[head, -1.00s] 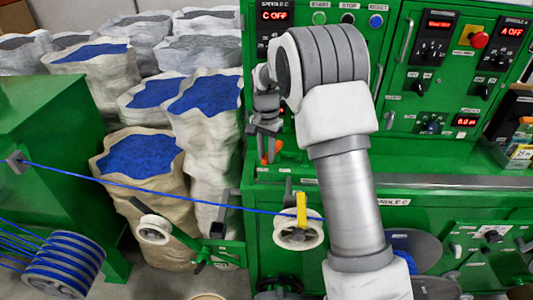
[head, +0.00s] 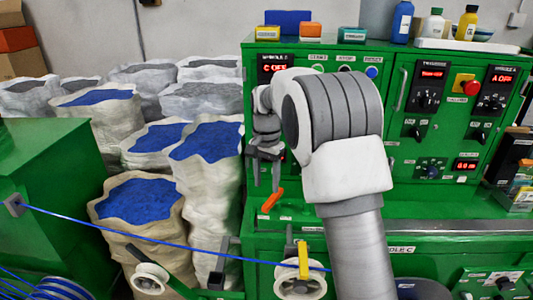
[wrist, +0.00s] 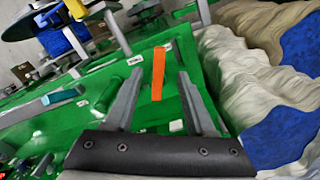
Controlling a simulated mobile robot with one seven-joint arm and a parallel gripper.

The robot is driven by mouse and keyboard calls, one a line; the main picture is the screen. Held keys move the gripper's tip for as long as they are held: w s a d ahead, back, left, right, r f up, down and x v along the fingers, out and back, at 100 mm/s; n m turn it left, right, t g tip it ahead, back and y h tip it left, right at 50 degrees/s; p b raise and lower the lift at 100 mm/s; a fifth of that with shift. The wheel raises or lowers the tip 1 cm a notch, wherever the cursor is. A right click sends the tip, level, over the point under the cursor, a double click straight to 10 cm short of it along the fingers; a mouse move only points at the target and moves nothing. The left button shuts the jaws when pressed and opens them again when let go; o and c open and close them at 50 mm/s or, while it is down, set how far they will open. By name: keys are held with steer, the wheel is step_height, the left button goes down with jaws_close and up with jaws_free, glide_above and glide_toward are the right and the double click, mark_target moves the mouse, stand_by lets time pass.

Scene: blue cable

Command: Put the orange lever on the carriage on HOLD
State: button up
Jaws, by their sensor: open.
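The orange lever (head: 272,200) stands out from the green machine's ledge, tilted up to the right in the head view. In the wrist view the orange lever (wrist: 158,75) shows as an upright strip between the fingers. Small white labels (wrist: 135,60) sit around it, too small to read. My gripper (head: 266,187) is open and empty, pointing down just above and left of the lever in the head view. Its fingers (wrist: 161,80) lie on either side of the lever in the wrist view, with no contact visible. I cannot tell the lever's marked position.
A blue cable (head: 150,235) runs across the front, passing a yellow part (head: 303,260) and a white pulley (head: 300,283). Sacks of blue granules (head: 140,205) stand left of the machine. The green control panel (head: 400,150) rises behind my arm. Bottles and boxes stand on top.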

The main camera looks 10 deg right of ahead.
step_height(320, 180, up, 10)
stand_by(0.3)
steer(key=shift+r, duration=0.1)
steer(key=s+d+r+n+t, duration=0.15)
steer(key=s+r, duration=0.25)
steer(key=s, duration=0.4)
steer(key=s+d+r+n+t, duration=0.1)
steer(key=s+d+r+n, duration=0.15)
steer(key=s, duration=0.65)
steer(key=s+f+n+t, duration=0.1)
steer(key=s+f, duration=0.2)
steer(key=s, duration=0.5)
steer(key=s+d+f+n+t, duration=0.1)
steer(key=s+f+n+t, duration=0.1)
steer(key=s, duration=0.6)
steer(key=shift+f+n, duration=0.3)
steer(key=shift+f, duration=0.2)
